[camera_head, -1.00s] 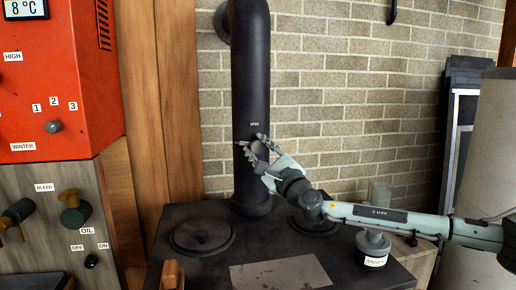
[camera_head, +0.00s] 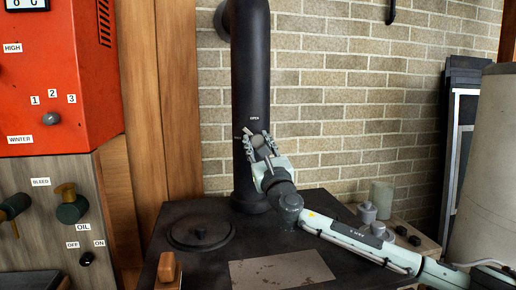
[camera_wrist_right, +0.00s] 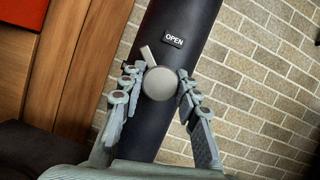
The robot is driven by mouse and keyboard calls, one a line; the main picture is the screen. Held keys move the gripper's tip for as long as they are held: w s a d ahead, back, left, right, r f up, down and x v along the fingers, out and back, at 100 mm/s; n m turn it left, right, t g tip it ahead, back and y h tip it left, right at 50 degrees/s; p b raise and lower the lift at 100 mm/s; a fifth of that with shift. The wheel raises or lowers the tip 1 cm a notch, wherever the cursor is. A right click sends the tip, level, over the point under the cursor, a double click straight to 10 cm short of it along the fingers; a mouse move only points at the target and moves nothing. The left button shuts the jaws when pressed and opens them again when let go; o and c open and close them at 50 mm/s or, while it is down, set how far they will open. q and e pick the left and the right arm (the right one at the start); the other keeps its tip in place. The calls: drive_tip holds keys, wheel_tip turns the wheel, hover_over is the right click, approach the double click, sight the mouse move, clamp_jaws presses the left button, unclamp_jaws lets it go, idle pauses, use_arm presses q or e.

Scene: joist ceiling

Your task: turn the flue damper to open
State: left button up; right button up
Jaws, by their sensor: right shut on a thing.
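The flue damper is a round grey knob (camera_head: 258,141) with a short pointer bar (camera_wrist_right: 148,56) on the front of the black flue pipe (camera_head: 251,70). A black OPEN label (camera_wrist_right: 174,40) sits above the knob; it also shows in the head view (camera_head: 254,118). The pointer slants up and left, left of the label. My right gripper (camera_head: 259,145) is shut on the knob (camera_wrist_right: 159,83), one finger on each side, seen in the wrist view (camera_wrist_right: 158,96). A dark patch behind the left finger is partly hidden. My left gripper is not in view.
The pipe rises from a black stove top (camera_head: 190,270) with a round lid (camera_head: 201,234). A red control box (camera_head: 60,95) and a panel with valves (camera_head: 70,205) stand left. Grey weights (camera_head: 367,212) and a beige cylinder (camera_head: 482,175) are right. A brick wall stands behind.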

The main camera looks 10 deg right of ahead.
drive_tip(key=m+h, duration=0.2)
drive_tip(key=m, duration=0.2)
drive_tip(key=shift+w+r+m+b, duration=0.1)
drive_tip(key=shift+m+b, duration=0.2)
drive_tip(key=shift+b, duration=0.05)
drive_tip(key=m+h, duration=0.2)
drive_tip(key=shift+m, duration=0.3)
drive_tip(key=m+h, duration=0.1)
drive_tip(key=m, duration=0.2)
drive_tip(key=m+g+h, duration=0.1)
drive_tip(key=m, duration=0.1)
drive_tip(key=shift+r+m+h, duration=0.2)
drive_tip(key=shift+m+h, duration=0.1)
drive_tip(key=shift+m, duration=0.1)
drive_tip(key=shift+o, duration=0.2)
drive_tip(key=shift+m+g+h, duration=0.3)
drive_tip(key=shift+m+g, duration=0.1)
drive_tip(key=shift+m, duration=0.4)
drive_tip(key=shift+o, duration=0.2)
drive_tip(key=shift+m+h, duration=0.3)
drive_tip(key=shift+m, duration=0.4)
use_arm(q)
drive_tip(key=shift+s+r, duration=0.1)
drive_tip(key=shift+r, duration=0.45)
use_arm(e)
drive_tip(key=shift+d, duration=0.1)
